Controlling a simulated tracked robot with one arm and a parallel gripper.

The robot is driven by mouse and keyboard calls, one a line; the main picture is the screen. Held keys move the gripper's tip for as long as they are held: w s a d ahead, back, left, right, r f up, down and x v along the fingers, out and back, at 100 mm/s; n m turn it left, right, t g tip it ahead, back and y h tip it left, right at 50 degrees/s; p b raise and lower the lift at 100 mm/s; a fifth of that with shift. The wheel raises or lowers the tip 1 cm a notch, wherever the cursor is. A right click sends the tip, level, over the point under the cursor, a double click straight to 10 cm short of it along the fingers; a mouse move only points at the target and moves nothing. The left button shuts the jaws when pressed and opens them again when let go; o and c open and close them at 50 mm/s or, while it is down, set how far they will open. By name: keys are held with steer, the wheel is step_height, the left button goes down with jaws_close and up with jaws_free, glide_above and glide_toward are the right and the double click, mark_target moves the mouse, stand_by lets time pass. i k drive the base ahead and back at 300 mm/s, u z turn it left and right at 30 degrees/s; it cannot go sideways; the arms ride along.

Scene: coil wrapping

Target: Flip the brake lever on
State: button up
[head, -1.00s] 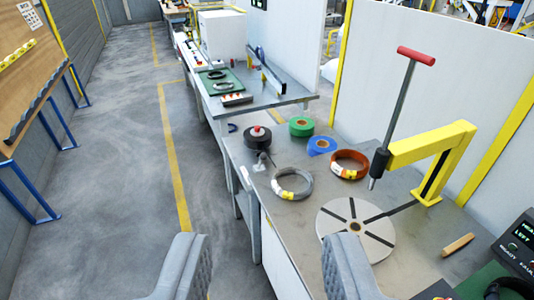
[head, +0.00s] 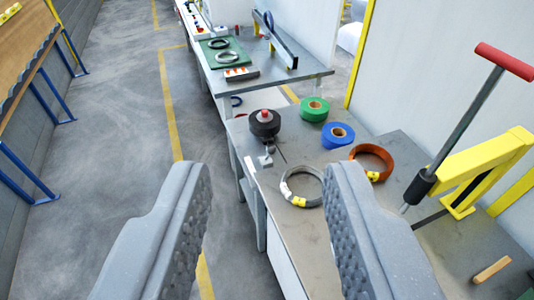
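My gripper (head: 265,175) is open and empty, with its two grey padded fingers wide apart over the floor and the near bench. Beyond the fingertips, at the bench's left edge, stands a black round spool with a red knob (head: 264,123). A small grey lever-like fitting (head: 266,158) sits just in front of it, between the fingers in the picture. At right a yellow arm (head: 485,165) carries a slanted grey rod with a red T-handle (head: 504,61). I cannot tell for certain which part is the brake lever. My right finger covers part of the bench.
The near bench (head: 400,145) holds a grey coil (head: 302,187), an orange coil (head: 373,162), green tape (head: 315,109), blue tape (head: 338,135) and a wooden stick (head: 491,270). A second bench (head: 270,85) stands behind. The floor (head: 90,160) at left is clear.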

mark_target(271, 150)
steer(key=u, duration=0.05)
steer(key=i, duration=0.5)
steer(key=z, duration=0.05)
steer(key=k, duration=1.15)
steer(key=u, duration=0.55)
steer(key=i, duration=2.05)
steer(key=z, duration=0.5)
